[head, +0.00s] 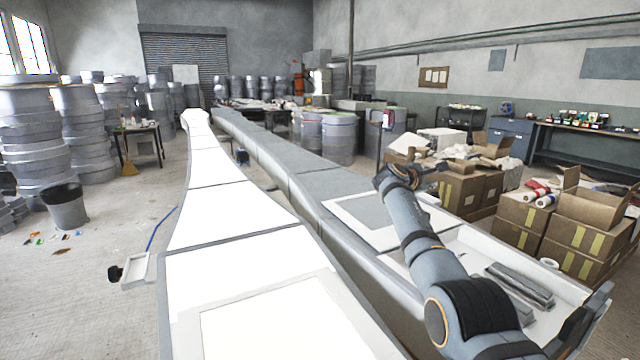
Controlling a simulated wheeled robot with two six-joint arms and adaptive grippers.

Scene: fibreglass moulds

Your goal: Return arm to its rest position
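A jointed blue-grey arm of mine, with dark bands and orange rings, rises from the bottom right and reaches over the tray and the grey mould. My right gripper (594,304) shows in part low at the right edge of the head view, beside the tray. Its fingers look apart, with nothing visible between them. The bottom edge of the picture cuts it off. My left gripper is not in view.
Two long moulds, one white (222,217) and one grey (262,150), run away from me. A white tray (462,240) with grey bars (520,283) lies under the arm. Cardboard boxes (517,218) crowd the right. A bucket (66,207) stands on open floor at left.

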